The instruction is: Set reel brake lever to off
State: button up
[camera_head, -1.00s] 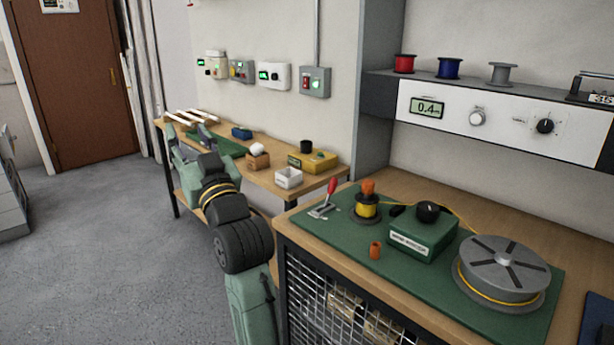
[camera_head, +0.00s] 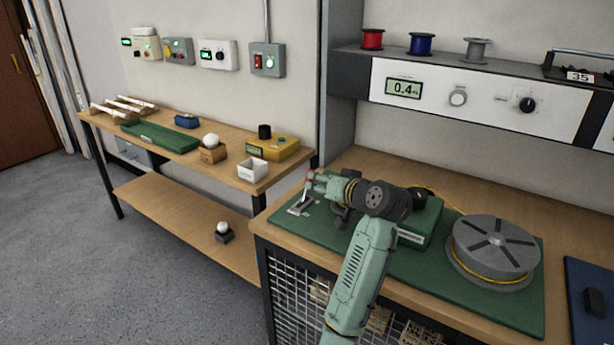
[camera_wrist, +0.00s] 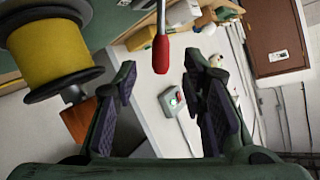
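The reel brake lever has a grey base plate (camera_head: 300,208) on the left end of the green mat. Its red-tipped handle (camera_wrist: 161,53) shows in the wrist view, pointing down between my fingers. My gripper (camera_head: 311,184) is at the lever, and its tip hides most of the handle in the head view. In the wrist view my gripper (camera_wrist: 161,75) has its two fingers wide apart, one on each side of the red tip, with a gap on both sides. The cable reel (camera_head: 494,246) sits at the right of the mat.
A yellow spool (camera_wrist: 50,48) stands close to my left finger in the wrist view; my arm hides it in the head view. A green box (camera_head: 424,222) with a black knob is right of my arm. A second wooden table (camera_head: 225,178) stands at the left.

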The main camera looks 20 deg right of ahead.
jog(key=p+x, duration=0.1)
jog(key=x, duration=0.6)
jog(key=shift+w+a+p, duration=0.1)
jog(key=shift+w+p, duration=0.05)
jog(key=shift+p, duration=0.25)
jog(key=shift+c, duration=0.4)
grip_shut()
